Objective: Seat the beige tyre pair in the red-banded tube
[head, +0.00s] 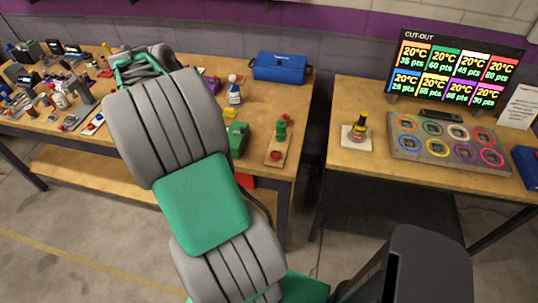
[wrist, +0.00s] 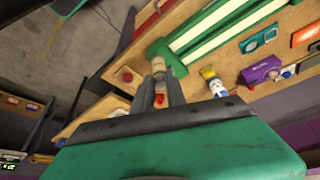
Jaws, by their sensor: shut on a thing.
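In the wrist view my gripper (wrist: 160,84) is shut on a small beige piece, the beige tyre pair (wrist: 158,64), which shows at the fingertips above the wooden bench. In the head view my arm hides the fingertips and the held piece. The grey block on the right bench carries two rows of coloured rings. The red-banded tube (head: 485,134) appears to be the red ring at the right end of its back row. My gripper is over the left bench, far from it.
The left bench (head: 262,100) holds a blue toolbox (head: 279,67), a spray bottle (head: 234,90), a green device (head: 238,139) and a board with a green and a red knob (head: 278,146). A yellow-and-black joystick (head: 361,132) stands left of the grey block (head: 425,154). A gap separates the benches.

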